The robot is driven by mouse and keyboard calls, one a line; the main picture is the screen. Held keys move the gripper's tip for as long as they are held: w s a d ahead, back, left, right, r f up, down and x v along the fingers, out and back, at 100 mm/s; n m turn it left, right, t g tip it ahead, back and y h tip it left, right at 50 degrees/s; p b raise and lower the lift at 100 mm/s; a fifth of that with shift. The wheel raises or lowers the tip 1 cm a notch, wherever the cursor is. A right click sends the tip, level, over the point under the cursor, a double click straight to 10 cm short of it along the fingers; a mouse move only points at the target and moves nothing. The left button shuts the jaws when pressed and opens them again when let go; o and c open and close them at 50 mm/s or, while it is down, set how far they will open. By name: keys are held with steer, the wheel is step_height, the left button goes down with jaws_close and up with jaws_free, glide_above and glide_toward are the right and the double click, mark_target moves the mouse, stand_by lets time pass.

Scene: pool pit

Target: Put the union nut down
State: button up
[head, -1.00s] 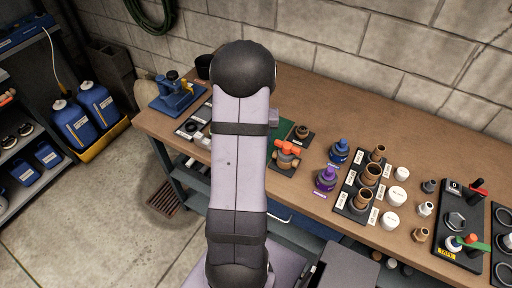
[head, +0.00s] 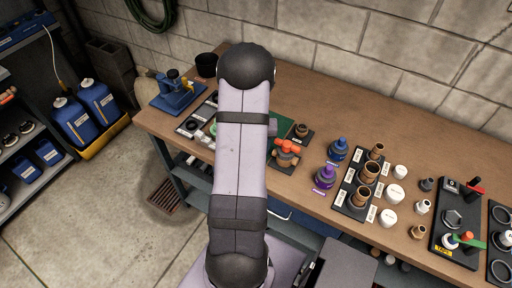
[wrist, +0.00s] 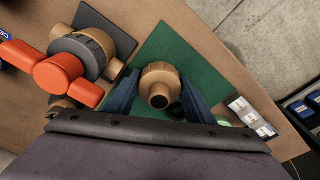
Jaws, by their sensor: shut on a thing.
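The union nut (wrist: 160,82) is a brass-brown ribbed ring with a round opening, seen in the wrist view. My gripper (wrist: 158,98) has its two blue fingers on either side of the nut and is shut on it. The nut is over a green mat (wrist: 168,48); I cannot tell whether it touches the mat. In the head view my arm hides the gripper and the nut, and only part of the green mat (head: 286,126) shows to the right of the arm.
An orange-handled valve (wrist: 62,72) lies close left of the gripper in the wrist view; it also shows in the head view (head: 287,148). A labelled tray (wrist: 252,115) is at the right. Purple (head: 325,177) and blue (head: 338,150) fittings stand farther right. The bench's back strip is clear.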

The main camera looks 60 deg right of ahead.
steer(key=shift+f, duration=0.35)
steer(key=shift+a+f+b, duration=0.1)
steer(key=shift+b, duration=0.25)
steer(key=shift+s+a+f, duration=0.15)
steer(key=o, duration=0.9)
steer(key=shift+c, duration=0.2)
steer(key=shift+a+f, duration=0.1)
steer(key=shift+d+r+p, duration=0.2)
steer(key=shift+r+p, duration=0.2)
steer(key=shift+r, duration=0.3)
step_height(320, 180, up, 12)
steer(key=a+b, duration=0.1)
steer(key=b, duration=0.1)
steer(key=shift+s, duration=0.2)
